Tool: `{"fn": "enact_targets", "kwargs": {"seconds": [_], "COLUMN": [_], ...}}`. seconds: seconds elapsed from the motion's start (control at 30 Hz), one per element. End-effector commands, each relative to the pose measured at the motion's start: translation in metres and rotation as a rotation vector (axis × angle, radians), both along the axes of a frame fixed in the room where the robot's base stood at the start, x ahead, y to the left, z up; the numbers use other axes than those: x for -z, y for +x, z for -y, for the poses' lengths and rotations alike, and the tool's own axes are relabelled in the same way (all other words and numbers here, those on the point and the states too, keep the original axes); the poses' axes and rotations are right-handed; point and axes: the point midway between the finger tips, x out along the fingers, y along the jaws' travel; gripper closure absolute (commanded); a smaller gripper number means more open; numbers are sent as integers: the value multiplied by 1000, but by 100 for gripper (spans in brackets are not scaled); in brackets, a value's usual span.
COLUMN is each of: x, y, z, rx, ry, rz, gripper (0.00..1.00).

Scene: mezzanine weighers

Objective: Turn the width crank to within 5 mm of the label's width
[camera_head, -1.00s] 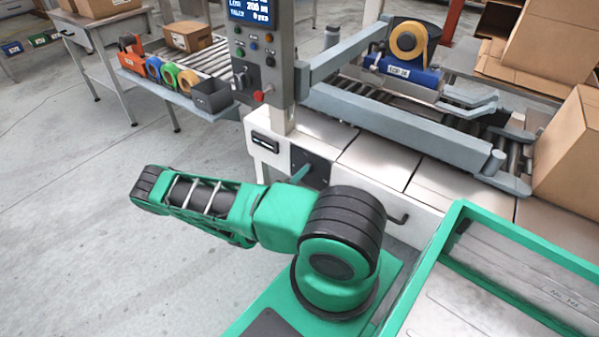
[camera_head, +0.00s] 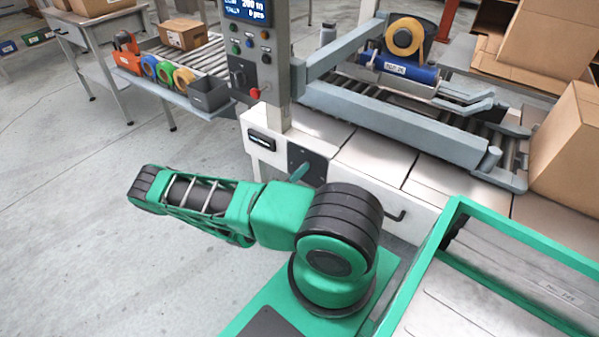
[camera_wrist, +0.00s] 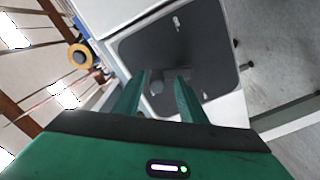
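The dark plate (camera_head: 318,164) is on the front of the white machine frame, below the control post. In the wrist view the same dark plate (camera_wrist: 200,50) fills the upper middle and has two pale slots. A small grey round knob or shaft end (camera_wrist: 156,84) shows in front of it; I cannot tell whether it is the width crank's grip. My gripper (camera_wrist: 160,88) points at the plate with its two green fingers apart. The knob shows between them, nearer the left finger, with a gap at the right one. In the head view only a green finger (camera_head: 300,172) shows past my arm.
The control post (camera_head: 262,60) carries a screen, partly cut off, and several buttons. A grey side rail (camera_head: 400,125) runs along the roller conveyor. A cardboard box (camera_head: 568,150) stands at right. A black handle (camera_head: 396,215) juts from the frame. Open floor lies left.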

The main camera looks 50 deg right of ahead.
Motion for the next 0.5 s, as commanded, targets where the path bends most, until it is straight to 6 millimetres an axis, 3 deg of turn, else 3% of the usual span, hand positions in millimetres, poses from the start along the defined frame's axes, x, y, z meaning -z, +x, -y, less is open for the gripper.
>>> {"fn": "enact_targets", "kwargs": {"seconds": [0.27, 0.5], "x": [-1, -1], "y": [1, -2], "z": [-10, -52], "rx": [-2, -4], "ry": [-3, -1], "rz": [0, -1], "gripper": [62, 62]}}
